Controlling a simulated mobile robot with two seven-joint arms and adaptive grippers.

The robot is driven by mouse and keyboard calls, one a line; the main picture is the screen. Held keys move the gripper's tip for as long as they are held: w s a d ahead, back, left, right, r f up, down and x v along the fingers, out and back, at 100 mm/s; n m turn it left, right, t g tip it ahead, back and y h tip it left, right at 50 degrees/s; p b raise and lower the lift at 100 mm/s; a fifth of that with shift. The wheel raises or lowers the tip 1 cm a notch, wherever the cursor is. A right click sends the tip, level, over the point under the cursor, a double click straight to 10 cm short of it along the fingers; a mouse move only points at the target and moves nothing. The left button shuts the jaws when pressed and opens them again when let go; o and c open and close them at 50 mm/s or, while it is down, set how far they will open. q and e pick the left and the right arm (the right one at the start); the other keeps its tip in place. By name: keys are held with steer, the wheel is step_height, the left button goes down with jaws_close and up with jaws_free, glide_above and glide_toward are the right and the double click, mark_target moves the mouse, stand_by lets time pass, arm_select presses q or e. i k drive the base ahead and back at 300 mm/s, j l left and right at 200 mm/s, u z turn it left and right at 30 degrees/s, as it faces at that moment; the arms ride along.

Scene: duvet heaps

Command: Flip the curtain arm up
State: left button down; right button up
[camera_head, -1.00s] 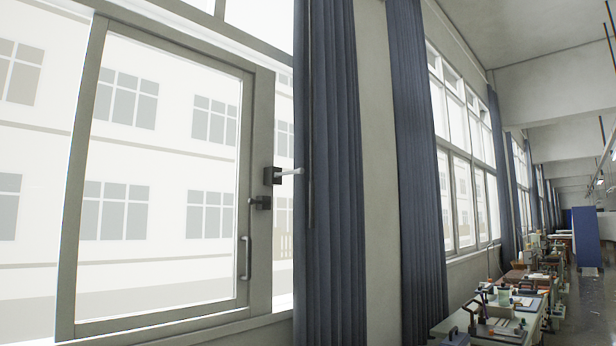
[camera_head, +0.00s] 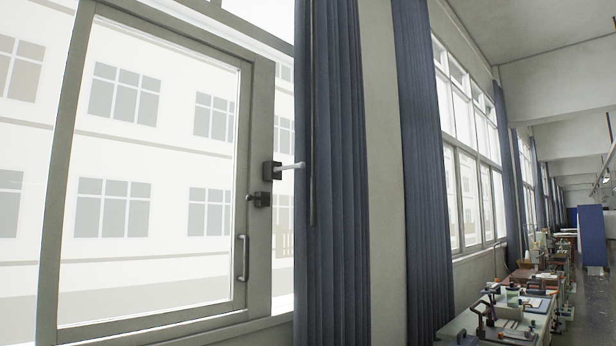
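The curtain arm looks to be the light rod (camera_head: 291,166) that sticks out to the right, near level, from a dark block (camera_head: 272,171) on the window frame. Its right end meets the edge of the blue curtain (camera_head: 335,180). A second dark block (camera_head: 262,199) with a short lever pointing left sits just below it. A silver pull handle (camera_head: 243,258) is lower on the sash. Neither of my grippers is in the head view.
The window (camera_head: 160,170) fills the left side. A second blue curtain (camera_head: 425,180) hangs beyond a wall pillar. A cluttered workbench (camera_head: 470,322) runs along the wall at right. A blue partition (camera_head: 594,235) stands far back, beside open floor.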

mark_target(302, 164)
steer(key=i+j+z, duration=0.25)
steer(key=i, duration=0.6)
steer(key=i+j+z, duration=0.25)
steer(key=i+j, duration=0.35)
steer(key=i, duration=0.2)
steer(key=i+j+z, duration=0.25)
steer(key=i+j, duration=0.4)
steer(key=i, duration=0.1)
